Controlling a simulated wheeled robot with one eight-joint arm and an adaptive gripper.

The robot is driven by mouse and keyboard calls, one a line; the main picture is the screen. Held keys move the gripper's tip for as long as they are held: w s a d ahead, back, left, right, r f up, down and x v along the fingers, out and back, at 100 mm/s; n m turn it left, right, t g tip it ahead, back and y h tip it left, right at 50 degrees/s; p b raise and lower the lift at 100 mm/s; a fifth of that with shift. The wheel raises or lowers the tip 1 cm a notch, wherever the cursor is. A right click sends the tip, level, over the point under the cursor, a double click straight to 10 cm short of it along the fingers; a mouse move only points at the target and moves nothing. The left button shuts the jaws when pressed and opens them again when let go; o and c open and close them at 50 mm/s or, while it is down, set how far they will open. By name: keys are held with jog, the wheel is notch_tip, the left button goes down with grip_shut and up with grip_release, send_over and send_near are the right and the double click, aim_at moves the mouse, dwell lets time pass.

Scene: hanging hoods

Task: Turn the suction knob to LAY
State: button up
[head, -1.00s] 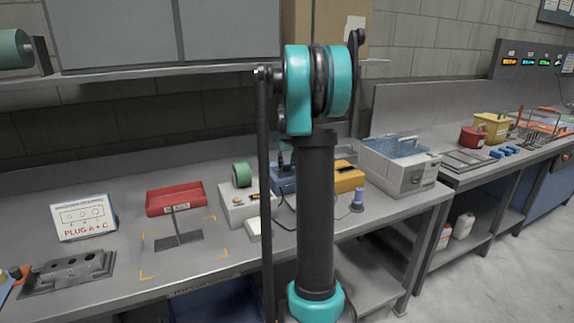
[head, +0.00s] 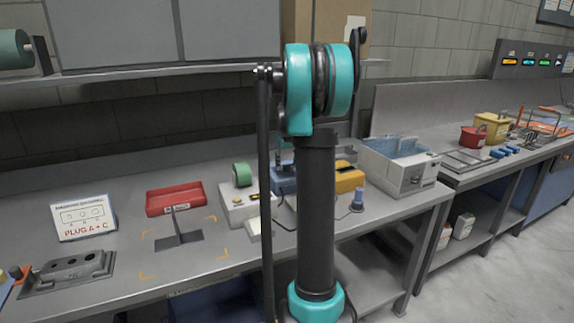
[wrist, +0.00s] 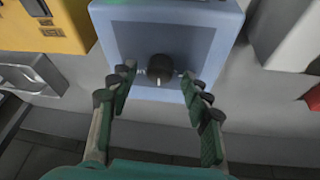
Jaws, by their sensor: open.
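The suction knob (wrist: 160,69) is a small dark round knob with a white pointer mark, on the front of a pale blue box (wrist: 205,17) in the wrist view. The mark is at the knob's lower edge in the picture. No LAY marking is readable there. My gripper (wrist: 158,75) is open, with one finger on each side of the knob and a gap on both sides. In the head view the blue box (head: 283,181) is partly hidden behind my arm, and the knob cannot be made out.
A yellow box (wrist: 45,25) stands left of the blue box, and a pale box (wrist: 290,35) right. In the head view a red bin (head: 174,199), a green roll (head: 242,174) and a plug sign (head: 84,217) are on the bench. A white-grey machine (head: 397,170) stands right.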

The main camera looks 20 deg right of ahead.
jog(key=v, duration=1.1)
